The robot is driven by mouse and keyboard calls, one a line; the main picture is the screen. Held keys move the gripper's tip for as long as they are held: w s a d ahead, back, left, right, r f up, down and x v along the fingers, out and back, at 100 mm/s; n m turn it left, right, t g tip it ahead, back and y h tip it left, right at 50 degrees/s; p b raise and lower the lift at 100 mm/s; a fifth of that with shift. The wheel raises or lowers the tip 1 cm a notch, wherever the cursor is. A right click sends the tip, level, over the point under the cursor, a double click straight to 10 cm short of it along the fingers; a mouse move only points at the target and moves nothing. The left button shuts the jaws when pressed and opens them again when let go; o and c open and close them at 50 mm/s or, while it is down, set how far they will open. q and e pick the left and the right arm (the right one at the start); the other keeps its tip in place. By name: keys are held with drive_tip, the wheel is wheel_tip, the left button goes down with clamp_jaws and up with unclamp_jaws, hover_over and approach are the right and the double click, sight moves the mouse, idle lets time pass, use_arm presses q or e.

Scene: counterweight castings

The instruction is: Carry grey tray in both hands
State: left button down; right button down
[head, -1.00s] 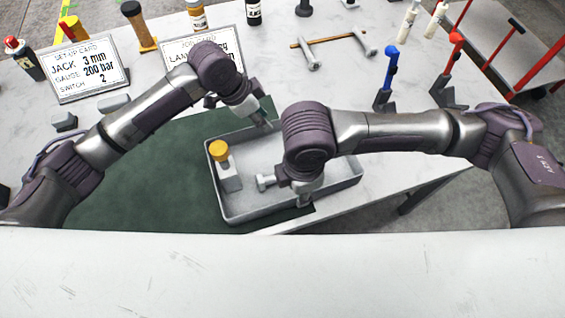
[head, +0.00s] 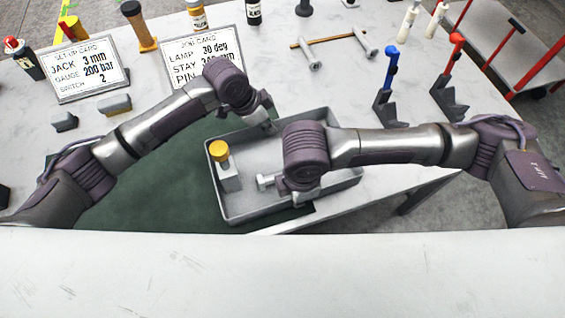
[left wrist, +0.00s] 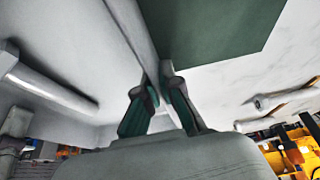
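The grey tray (head: 237,217) lies on the table, partly over the green mat. In it are a light grey block with a yellow top (head: 219,152) and a pale bolt-like piece (head: 265,182). My left gripper (head: 268,119) is at the tray's far wall. In the left wrist view its two green-padded fingers (left wrist: 158,84) stand close together on either side of the tray wall (left wrist: 137,28), seemingly pinching it. My right gripper (head: 298,203) points down at the tray's near wall, right of the middle; my wrist hides its fingers, so its closure is unclear.
The green mat (head: 150,190) is clear left of the tray. A red-railed cart (head: 510,45) is beyond the table's right side.

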idle(0.3)
